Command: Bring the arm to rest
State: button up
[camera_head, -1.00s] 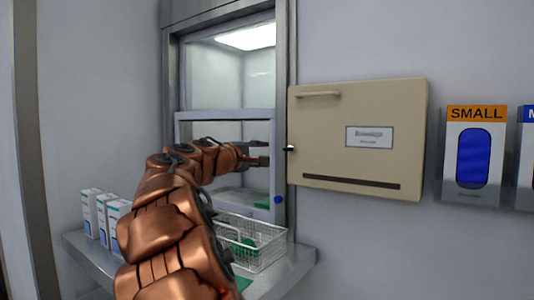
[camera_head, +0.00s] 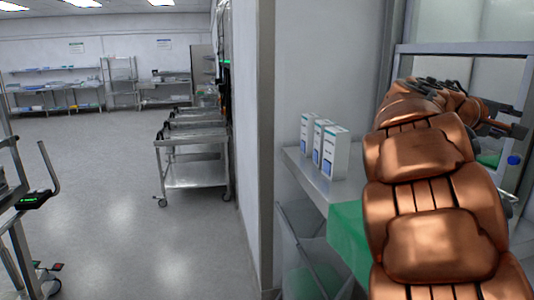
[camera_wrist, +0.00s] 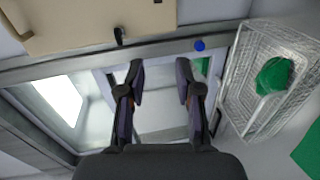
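My copper-coloured arm (camera_head: 425,165) fills the right of the head view, stretched forward toward the pass-through window frame (camera_head: 445,48). My gripper (camera_wrist: 158,85) shows in the wrist view with its two fingers apart and nothing between them. Past the fingers are the window opening and its metal frame. In the head view the gripper's end, at the right edge, is only partly seen. A wire basket (camera_wrist: 240,85) with a green item (camera_wrist: 274,75) inside is to the right of the fingers in the wrist view, apart from them.
White boxes (camera_head: 335,152) stand on the steel shelf (camera_head: 296,158) left of my arm, near a green cloth (camera_head: 346,236). A beige panel (camera_wrist: 85,18) is close above the gripper in the wrist view. Steel carts (camera_head: 195,165) stand along the wall; the floor (camera_head: 120,200) at left is open.

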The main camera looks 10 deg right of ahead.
jog(key=s+a+f+y, duration=0.5)
jog(key=a+f, duration=0.6)
jog(key=f, duration=0.2)
jog(key=s+a+f+y, duration=0.5)
jog(key=a+f, duration=0.6)
jog(key=f, duration=0.3)
jog(key=s+a+f+g+y, duration=0.1)
jog(key=s+a+f+y, duration=0.1)
jog(key=s+a+f, duration=0.2)
jog(key=s+a+f+y, duration=0.2)
jog(key=s+a+f, duration=0.2)
jog(key=a, duration=0.5)
jog(key=s+a+f+g+y, duration=0.1)
jog(key=s+a+f+y, duration=0.1)
jog(key=s+a, duration=0.5)
jog(key=shift+a+f+g, duration=0.2)
jog(key=shift+f+g, duration=0.1)
jog(key=shift+f, duration=0.6)
jog(key=shift+d, duration=0.1)
